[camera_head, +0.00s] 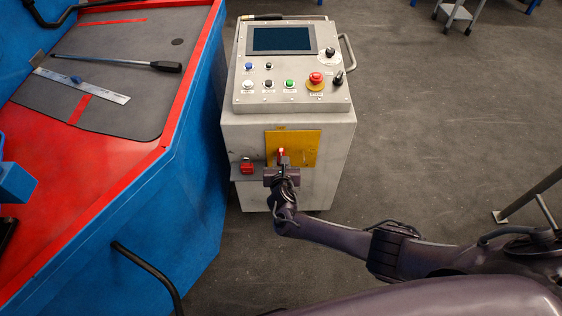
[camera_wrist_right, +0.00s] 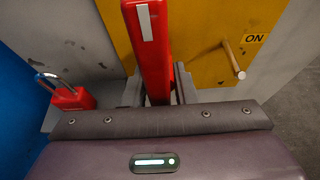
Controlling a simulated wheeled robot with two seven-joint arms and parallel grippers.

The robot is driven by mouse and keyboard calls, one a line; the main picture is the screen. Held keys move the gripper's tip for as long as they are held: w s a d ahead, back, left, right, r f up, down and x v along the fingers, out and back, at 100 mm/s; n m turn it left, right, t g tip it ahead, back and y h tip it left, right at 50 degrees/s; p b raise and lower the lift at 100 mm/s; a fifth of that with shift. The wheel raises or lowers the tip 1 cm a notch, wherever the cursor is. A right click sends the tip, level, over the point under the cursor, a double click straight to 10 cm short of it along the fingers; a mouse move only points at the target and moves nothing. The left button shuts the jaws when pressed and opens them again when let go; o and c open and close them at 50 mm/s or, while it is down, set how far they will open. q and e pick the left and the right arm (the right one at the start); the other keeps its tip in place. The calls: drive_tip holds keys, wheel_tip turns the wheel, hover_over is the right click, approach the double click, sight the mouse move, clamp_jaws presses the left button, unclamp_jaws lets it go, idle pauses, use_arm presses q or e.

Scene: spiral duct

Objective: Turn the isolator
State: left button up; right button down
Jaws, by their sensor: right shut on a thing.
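The isolator has a red handle (camera_wrist_right: 148,45) with a white stripe, in front of a yellow plate (camera_head: 306,146) on the front of the grey control cabinet. In the wrist view the handle stands upright in the picture. My right gripper (camera_head: 281,164) is at the handle in the head view. In the wrist view my right gripper (camera_wrist_right: 160,88) has its fingers on both sides of the handle's lower part, shut on it. A peg (camera_wrist_right: 233,60) sticks out of the plate beside an ON label (camera_wrist_right: 255,38), to the right of the handle. My left gripper is not in view.
A red padlock (camera_head: 247,168) sits on a small ledge left of the plate; it also shows in the wrist view (camera_wrist_right: 72,97). A blue and red machine (camera_head: 178,165) stands close on the cabinet's left. The floor to the right is mostly clear.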

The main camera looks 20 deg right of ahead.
idle(0.4)
drive_tip(key=c, duration=1.4)
unclamp_jaws()
drive_tip(key=shift+o, duration=0.2)
